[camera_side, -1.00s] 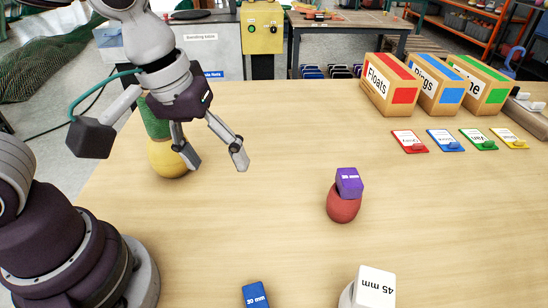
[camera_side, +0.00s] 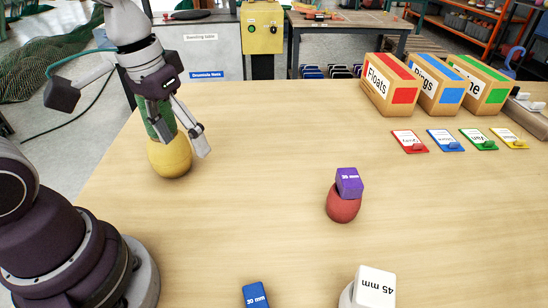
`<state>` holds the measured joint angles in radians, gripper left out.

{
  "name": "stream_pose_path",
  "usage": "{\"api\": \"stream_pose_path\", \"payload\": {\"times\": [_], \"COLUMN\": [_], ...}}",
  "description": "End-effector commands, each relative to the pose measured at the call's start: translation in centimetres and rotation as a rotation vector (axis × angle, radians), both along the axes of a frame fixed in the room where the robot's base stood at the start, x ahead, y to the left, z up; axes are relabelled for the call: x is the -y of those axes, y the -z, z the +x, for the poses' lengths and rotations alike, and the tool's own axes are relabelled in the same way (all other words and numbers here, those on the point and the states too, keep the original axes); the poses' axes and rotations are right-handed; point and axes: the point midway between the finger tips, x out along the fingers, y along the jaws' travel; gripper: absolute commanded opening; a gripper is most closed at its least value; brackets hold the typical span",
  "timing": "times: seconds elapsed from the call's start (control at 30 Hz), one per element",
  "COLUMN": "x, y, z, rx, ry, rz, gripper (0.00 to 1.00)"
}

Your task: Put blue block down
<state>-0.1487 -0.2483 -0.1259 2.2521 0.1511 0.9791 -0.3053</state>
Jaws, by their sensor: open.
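The blue block (camera_side: 255,296), marked 30 mm, rests at the bottom edge of the view, partly cut off; what it rests on cannot be seen. My gripper (camera_side: 188,156) is open at the left back of the table, with nothing between its fingers. It is in front of or beside a green block (camera_side: 155,117) that stands on a yellow ball-shaped float (camera_side: 170,158); whether it touches them I cannot tell. A purple block (camera_side: 348,183) sits on a red float (camera_side: 343,206) right of the middle. A white block (camera_side: 374,285) marked 45 mm sits on a pale float at the bottom.
Three cardboard boxes (camera_side: 390,85) with red, blue and green stripes stand at the back right of the table (camera_side: 260,170). Several coloured label cards (camera_side: 445,140) lie in front of them.

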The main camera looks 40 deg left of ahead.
Motion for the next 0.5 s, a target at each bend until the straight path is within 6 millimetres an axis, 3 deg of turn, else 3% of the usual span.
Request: {"api": "stream_pose_path", "payload": {"times": [0.3, 0.5], "x": [3.8, 6.5], "y": [8.2, 11.7], "z": [1.3, 1.1], "rx": [-0.618, -0.959], "ry": [-0.330, -0.538], "rz": [-0.324, -0.574], "gripper": [0.63, 0.63]}}
